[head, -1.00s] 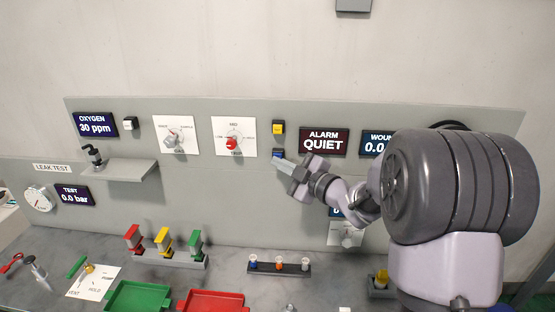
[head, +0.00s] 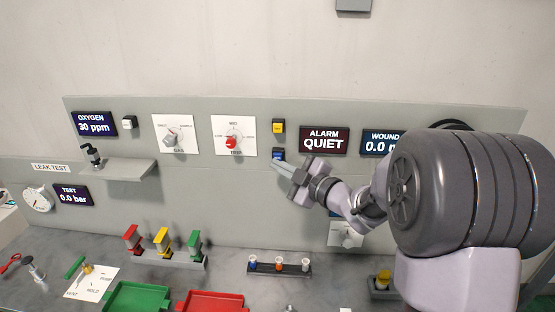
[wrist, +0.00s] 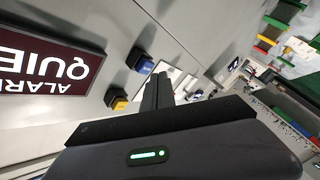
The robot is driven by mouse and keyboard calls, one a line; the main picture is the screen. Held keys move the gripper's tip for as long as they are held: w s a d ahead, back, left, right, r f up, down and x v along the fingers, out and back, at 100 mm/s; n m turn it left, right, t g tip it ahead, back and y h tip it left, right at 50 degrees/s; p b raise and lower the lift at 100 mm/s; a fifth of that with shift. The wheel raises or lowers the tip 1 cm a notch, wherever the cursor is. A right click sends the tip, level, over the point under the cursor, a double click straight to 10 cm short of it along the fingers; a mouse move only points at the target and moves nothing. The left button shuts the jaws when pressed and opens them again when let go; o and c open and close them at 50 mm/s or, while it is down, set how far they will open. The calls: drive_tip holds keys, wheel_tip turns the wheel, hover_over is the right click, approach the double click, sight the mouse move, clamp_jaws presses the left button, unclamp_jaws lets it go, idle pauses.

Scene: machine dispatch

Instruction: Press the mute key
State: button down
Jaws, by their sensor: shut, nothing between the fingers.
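Two keys sit on the grey panel left of the alarm display (head: 324,141), which reads "ALARM QUIET". The upper key is yellow (head: 278,127) and the lower one is blue (head: 278,153). I cannot read a mute label on either. In the wrist view the blue key (wrist: 145,65) and the yellow key (wrist: 119,104) stand left of my fingers. My gripper (head: 275,163) is shut and empty, its tip just below the blue key in the head view. In the wrist view the gripper (wrist: 159,78) shows a gap beside the blue key; contact is not visible.
Left of the keys are two dials (head: 233,136) (head: 175,134), a white key (head: 129,122) and a grey shelf (head: 118,168). The wound display (head: 382,143) is partly behind my arm.

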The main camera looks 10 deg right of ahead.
drive_tip(key=shift+s, duration=0.1)
drive_tip(key=s, duration=0.1)
drive_tip(key=s+a+b, duration=0.1)
drive_tip(key=s, duration=0.1)
drive_tip(key=s+b, duration=0.1)
drive_tip(key=shift+s+a, duration=0.3)
idle(0.4)
